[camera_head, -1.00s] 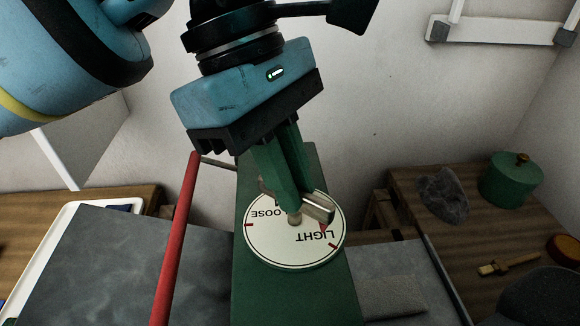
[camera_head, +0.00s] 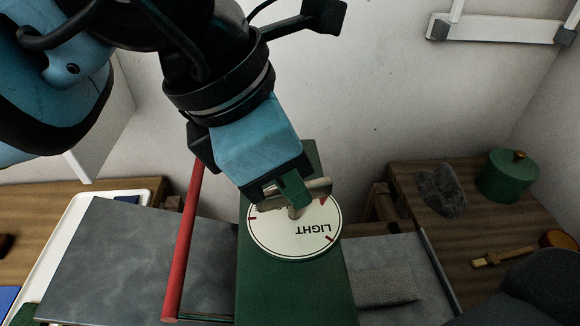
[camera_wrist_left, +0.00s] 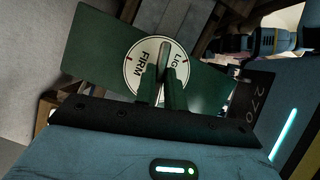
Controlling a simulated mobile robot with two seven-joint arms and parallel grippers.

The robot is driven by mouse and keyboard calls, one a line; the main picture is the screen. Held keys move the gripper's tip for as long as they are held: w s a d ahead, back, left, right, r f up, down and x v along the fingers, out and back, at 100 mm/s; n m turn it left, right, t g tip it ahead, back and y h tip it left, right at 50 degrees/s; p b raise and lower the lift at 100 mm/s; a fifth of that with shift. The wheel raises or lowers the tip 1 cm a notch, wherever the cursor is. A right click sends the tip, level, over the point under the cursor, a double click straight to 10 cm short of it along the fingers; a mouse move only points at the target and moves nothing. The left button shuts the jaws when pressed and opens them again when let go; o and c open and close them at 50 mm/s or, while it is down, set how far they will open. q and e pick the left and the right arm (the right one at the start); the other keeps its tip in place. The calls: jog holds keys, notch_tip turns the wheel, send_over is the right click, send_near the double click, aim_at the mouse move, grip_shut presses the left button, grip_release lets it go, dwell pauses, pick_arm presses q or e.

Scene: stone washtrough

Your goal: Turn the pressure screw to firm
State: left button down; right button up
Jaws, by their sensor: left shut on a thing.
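The pressure screw's metal handle (camera_head: 319,188) stands over a round white dial (camera_head: 282,240) on a green beam (camera_head: 255,285). The handle lies nearly level in the head view, its right end past the word LIGHT; a red pointer shows under that end. My left gripper (camera_head: 293,191) is shut on the handle from above, its green fingers hiding part of the dial. In the left wrist view the handle (camera_wrist_left: 163,57) rises between the fingers (camera_wrist_left: 162,86), with FIRM left of it and LIGHT right of it on the dial (camera_wrist_left: 139,68). My right gripper is out of view.
A red bar (camera_head: 184,245) rises close left of the green beam. A grey slab (camera_head: 125,265) lies at left, beside a white tray (camera_head: 55,245). On the right table stand a green lidded pot (camera_head: 507,177), a grey lump (camera_head: 440,190) and a brush (camera_head: 498,256).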

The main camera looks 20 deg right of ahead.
pick_arm(q)
jog(key=n+t, duration=0.1)
jog(key=n, duration=0.3)
jog(key=shift+s+n+t, duration=0.15)
jog(key=shift+n+t, duration=0.15)
jog(key=shift+t, duration=0.1)
jog(key=n+t+y, duration=0.1)
jog(key=n, duration=0.2)
jog(key=shift+s+d+n+p, duration=0.1)
jog(key=shift+n+p, duration=0.25)
jog(key=shift+n, duration=0.05)
jog(key=n+t+y, duration=0.1)
jog(key=n, duration=0.3)
jog(key=shift+d+n+t+y, duration=0.1)
jog(key=shift+n+t+y, duration=0.2)
jog(key=shift+n+y, duration=0.8)
jog(key=shift+n+h+p, duration=0.3)
jog(key=shift+n+h, duration=0.1)
jog(key=shift+n, duration=0.1)
jog(key=c, duration=1.5)
grip_release()
